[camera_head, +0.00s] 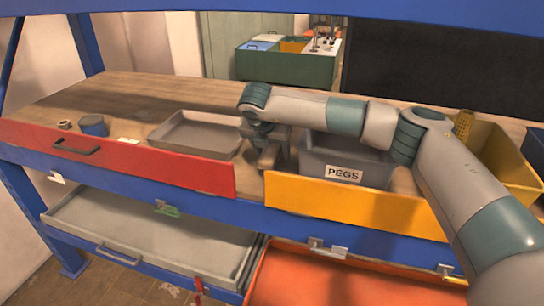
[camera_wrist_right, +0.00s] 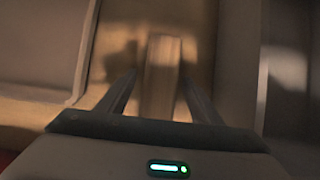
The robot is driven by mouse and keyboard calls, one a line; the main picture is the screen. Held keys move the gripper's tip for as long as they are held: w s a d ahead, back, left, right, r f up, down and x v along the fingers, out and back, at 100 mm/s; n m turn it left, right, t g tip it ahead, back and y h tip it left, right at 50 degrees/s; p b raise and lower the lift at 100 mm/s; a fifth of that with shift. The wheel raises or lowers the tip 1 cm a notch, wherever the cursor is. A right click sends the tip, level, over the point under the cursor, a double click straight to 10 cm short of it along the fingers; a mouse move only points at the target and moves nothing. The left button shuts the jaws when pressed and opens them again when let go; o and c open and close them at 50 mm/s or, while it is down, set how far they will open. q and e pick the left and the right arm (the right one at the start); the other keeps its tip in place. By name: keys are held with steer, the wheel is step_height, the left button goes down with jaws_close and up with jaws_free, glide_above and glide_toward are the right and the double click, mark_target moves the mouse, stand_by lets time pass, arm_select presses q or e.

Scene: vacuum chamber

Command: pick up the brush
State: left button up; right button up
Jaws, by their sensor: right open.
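My right gripper (camera_head: 268,158) is over the bench between the grey tray and the bin marked PEGS, pointing down. In the right wrist view the open right gripper (camera_wrist_right: 157,82) has one finger on each side of an upright-looking, light wooden block-like piece, probably the brush (camera_wrist_right: 162,65). A gap shows on both sides of it, and I cannot tell how deep it sits between the fingers. In the head view my gripper and arm hide most of that spot, so I cannot make out the brush there. My left gripper is out of view.
A grey tray (camera_head: 197,136) is left of the gripper, and the grey PEGS bin (camera_head: 345,163) stands close on its right. A yellow bin (camera_head: 508,160) is farther right. Drawers (camera_head: 150,240) below are pulled out.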

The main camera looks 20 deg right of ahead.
mark_target(272, 148)
stand_by(0.4)
steer(key=shift+c, duration=0.6)
steer(key=c, duration=1.1)
steer(key=shift+o, duration=0.2)
steer(key=shift+r+p, duration=0.4)
steer(key=shift+p, duration=0.5)
steer(key=shift+r+b, duration=0.15)
steer(key=shift+b, duration=0.5)
step_height(272, 148, up, 9)
steer(key=b, duration=0.4)
steer(key=shift+r, duration=0.2)
